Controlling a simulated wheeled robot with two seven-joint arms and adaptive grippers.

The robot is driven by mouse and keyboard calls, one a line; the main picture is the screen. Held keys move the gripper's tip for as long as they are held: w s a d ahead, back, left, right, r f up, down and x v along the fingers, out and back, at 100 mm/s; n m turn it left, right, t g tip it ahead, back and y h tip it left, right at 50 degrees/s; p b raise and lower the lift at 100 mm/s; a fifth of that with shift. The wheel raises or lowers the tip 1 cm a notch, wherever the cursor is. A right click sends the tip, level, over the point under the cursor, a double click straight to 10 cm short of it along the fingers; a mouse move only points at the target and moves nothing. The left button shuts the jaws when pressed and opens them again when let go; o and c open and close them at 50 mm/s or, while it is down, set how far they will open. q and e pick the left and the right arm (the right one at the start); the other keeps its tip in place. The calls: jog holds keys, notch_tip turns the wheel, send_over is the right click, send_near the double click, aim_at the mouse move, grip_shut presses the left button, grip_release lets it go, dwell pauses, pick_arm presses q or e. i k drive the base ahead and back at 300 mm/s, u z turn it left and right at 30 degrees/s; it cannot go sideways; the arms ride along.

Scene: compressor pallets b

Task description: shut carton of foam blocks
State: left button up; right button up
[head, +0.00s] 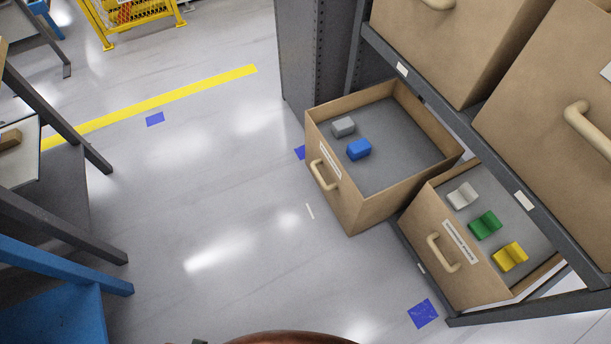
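An open-topped brown carton (345,205) is pulled well out of the grey shelf rack. A grey block (343,127) and a blue block (359,149) lie on its grey floor. Its front has a beige handle (321,177) and a white label (331,160) too small to read surely. A second brown carton (450,279) beside it, at the right, is also pulled out, less far. It holds a white piece (462,196), a green piece (485,225) and a yellow piece (510,257), notched in shape. It has a beige handle (443,254). Neither gripper is in view.
More brown cartons (535,90) sit on the shelf (455,118) above. A grey rack post (315,55) stands behind the left carton. The floor in front is clear, with a yellow line (150,105). A blue-and-grey frame (60,270) stands at the left.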

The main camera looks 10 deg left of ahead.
aim_at(411, 148)
jog(key=k, duration=0.5)
jog(key=u, duration=1.25)
jog(key=i, duration=0.9)
jog(key=z, duration=2.45)
